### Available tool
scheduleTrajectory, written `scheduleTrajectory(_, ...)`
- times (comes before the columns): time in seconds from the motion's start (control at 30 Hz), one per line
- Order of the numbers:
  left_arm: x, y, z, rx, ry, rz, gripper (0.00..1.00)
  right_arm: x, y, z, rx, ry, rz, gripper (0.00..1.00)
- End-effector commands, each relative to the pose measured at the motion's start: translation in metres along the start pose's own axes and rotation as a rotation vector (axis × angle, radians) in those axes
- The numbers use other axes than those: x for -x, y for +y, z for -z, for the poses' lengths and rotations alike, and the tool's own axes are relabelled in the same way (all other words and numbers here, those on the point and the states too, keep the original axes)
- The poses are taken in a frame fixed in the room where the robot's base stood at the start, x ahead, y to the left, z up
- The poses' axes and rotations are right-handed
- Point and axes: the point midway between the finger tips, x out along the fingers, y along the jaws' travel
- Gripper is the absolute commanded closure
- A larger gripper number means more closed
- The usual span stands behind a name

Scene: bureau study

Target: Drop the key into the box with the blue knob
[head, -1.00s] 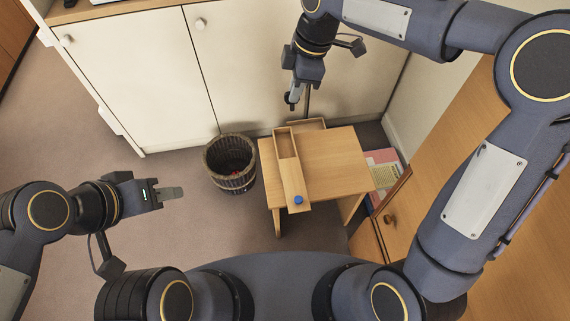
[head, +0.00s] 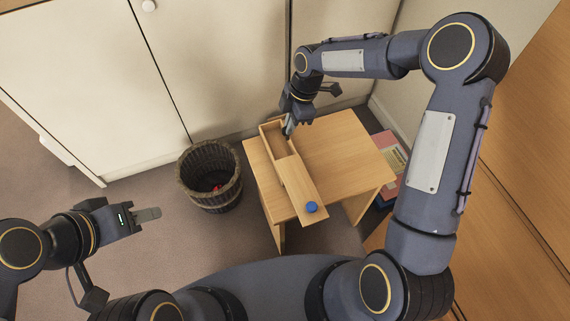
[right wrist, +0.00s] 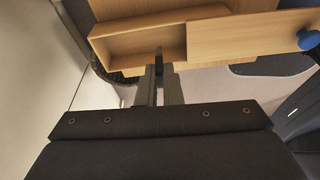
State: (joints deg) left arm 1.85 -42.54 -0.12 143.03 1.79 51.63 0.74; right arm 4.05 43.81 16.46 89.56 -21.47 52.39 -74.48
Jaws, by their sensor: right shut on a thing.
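The wooden box (head: 270,128) with the blue knob (head: 312,207) sits on the left part of a small wooden table (head: 350,150). Its lid (head: 298,182) is slid towards me, leaving the far end uncovered. The open compartment also shows in the right wrist view (right wrist: 130,43), with the lid (right wrist: 235,35) beside it. My right gripper (head: 288,130) points down at the open end. It is shut on a small dark thing (right wrist: 160,56), apparently the key, mostly hidden between the fingers. My left gripper (head: 148,214) hangs over the floor at left; its finger gap does not show.
Pale cabinets (head: 90,70) line the back. A pink item (head: 388,145) lies right of the table. A wooden furniture front (head: 520,130) bounds the right side.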

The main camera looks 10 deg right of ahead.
Motion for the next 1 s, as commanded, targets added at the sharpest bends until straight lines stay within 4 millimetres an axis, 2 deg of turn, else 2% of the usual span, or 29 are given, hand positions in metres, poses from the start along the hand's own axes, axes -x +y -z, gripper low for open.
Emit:
scheduleTrajectory(0.17,-0.008,-0.004,-0.004,0.0,0.0,0.0,0.64,-0.012,0.0,-0.003,0.0,0.0,0.0,1.0)
scheduleTrajectory(0.53,-0.035,-0.016,-0.018,0.0,0.0,0.0,0.64,-0.053,0.0,-0.013,0.0,0.0,0.002,1.0)
scheduleTrajectory(0.9,-0.037,-0.017,-0.019,0.0,0.0,0.0,0.64,-0.057,0.0,-0.014,0.0,0.0,0.0,1.0)
scheduleTrajectory(0.93,-0.037,-0.017,-0.019,0.0,0.0,0.0,0.64,-0.057,0.0,-0.014,0.0,0.0,0.0,0.91)
scheduleTrajectory(1.0,-0.037,-0.017,-0.019,0.0,0.0,0.0,0.64,-0.057,0.0,-0.014,0.0,0.0,0.0,0.82)
